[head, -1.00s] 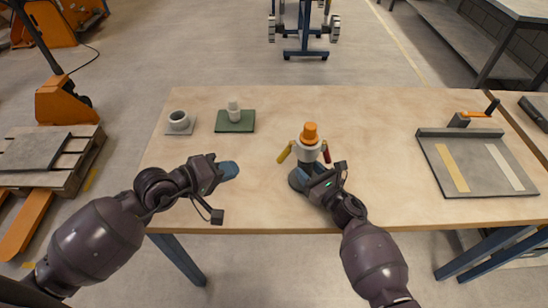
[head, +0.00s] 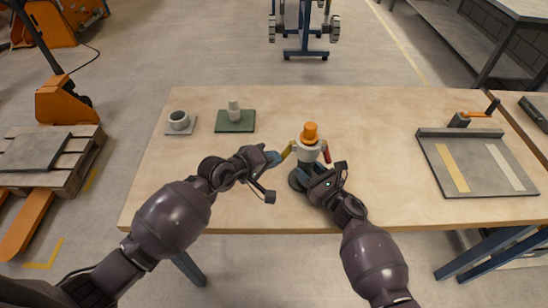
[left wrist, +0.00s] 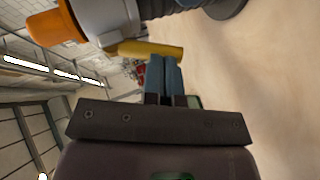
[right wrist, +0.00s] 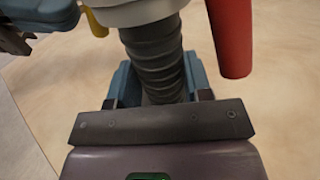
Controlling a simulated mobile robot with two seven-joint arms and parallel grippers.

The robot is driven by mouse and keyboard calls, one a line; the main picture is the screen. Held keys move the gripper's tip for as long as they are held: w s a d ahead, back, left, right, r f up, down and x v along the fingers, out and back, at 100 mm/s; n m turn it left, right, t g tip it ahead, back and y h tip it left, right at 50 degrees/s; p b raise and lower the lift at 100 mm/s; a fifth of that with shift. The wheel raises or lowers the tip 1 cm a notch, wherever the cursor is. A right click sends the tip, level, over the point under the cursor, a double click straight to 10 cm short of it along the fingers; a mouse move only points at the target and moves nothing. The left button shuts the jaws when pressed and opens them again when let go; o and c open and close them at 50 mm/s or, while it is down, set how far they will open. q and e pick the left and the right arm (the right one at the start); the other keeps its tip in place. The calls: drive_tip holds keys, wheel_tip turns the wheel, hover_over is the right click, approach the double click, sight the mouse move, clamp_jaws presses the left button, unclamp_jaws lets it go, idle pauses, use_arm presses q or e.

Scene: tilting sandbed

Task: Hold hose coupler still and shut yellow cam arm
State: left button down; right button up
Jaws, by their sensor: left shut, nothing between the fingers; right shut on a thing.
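The hose coupler (head: 309,151) stands upright on the table, with a white body, an orange cap (head: 310,132) and a dark ribbed hose below, clearest in the right wrist view (right wrist: 156,58). The yellow cam arm (head: 287,150) sticks out from its left side; it also shows in the left wrist view (left wrist: 150,49). A red cam arm (head: 326,153) hangs on the right side. My right gripper (head: 311,174) is shut around the ribbed hose under the white body. My left gripper (left wrist: 163,62) is shut and empty, its fingertips close beside the yellow arm; touching or not, I cannot tell.
A white cup on a grey mat (head: 181,132) and a white fitting on a green mat (head: 235,128) stand at the back left. A grey tray (head: 478,188) with two strips lies at the right. The table between is clear.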

use_arm(q)
drive_tip(key=shift+w+d+f, duration=0.1)
drive_tip(key=shift+w+d, duration=0.1)
idle(0.3)
drive_tip(key=shift+w+d+f+h, duration=0.25)
drive_tip(key=shift+d+f+h, duration=0.15)
drive_tip(key=shift+d+f, duration=0.2)
use_arm(e)
drive_tip(key=shift+s+a, duration=0.1)
drive_tip(key=shift+a, duration=0.1)
use_arm(q)
drive_tip(key=shift+d, duration=0.1)
drive_tip(key=shift+d+r, duration=0.1)
drive_tip(key=shift+r, duration=0.05)
use_arm(e)
drive_tip(key=shift+a, duration=0.1)
use_arm(q)
drive_tip(key=shift+d+r, duration=0.1)
drive_tip(key=shift+r, duration=0.75)
drive_tip(key=f+v, duration=0.2)
drive_tip(key=v, duration=1.2)
drive_tip(key=shift+s+a, duration=0.2)
drive_tip(key=shift+a, duration=0.2)
use_arm(e)
drive_tip(key=shift+d, duration=0.35)
